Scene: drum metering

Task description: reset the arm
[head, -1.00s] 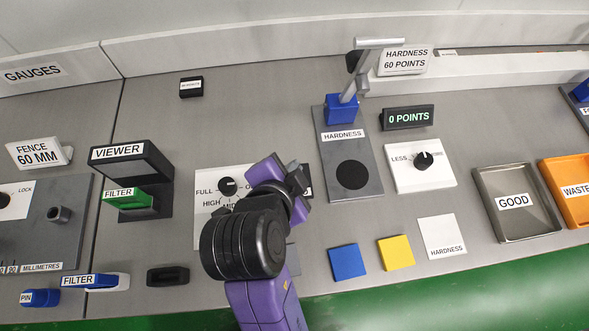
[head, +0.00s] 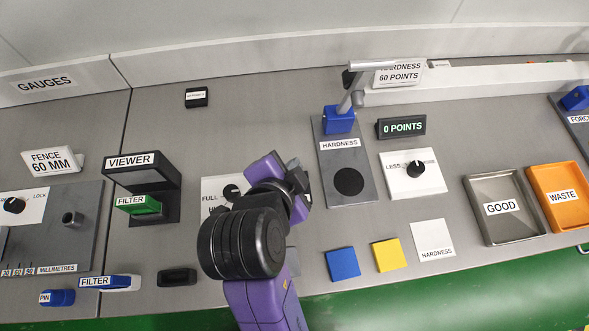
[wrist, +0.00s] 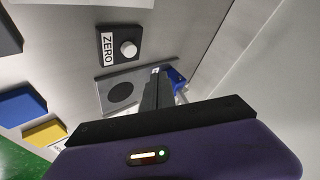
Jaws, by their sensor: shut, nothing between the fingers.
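My arm is bent low over the bench in the head view, with a purple and black wrist. My gripper (head: 297,172) is at its end, above the bench between the white dial panel and the grey hardness plate (head: 362,190). In the wrist view my gripper (wrist: 160,88) shows as dark fingers, closed together with nothing between them. They point towards a grey plate with a black disc (wrist: 121,92) and a blue block (wrist: 176,78). My arm hides part of the white dial panel (head: 209,188) in the head view.
A hardness press with a grey lever (head: 352,97) stands right of my gripper. Blue (head: 343,264) and yellow (head: 387,255) tiles lie near the front edge. The viewer (head: 168,170) is left. The good tray (head: 484,184) and waste tray (head: 540,180) are right.

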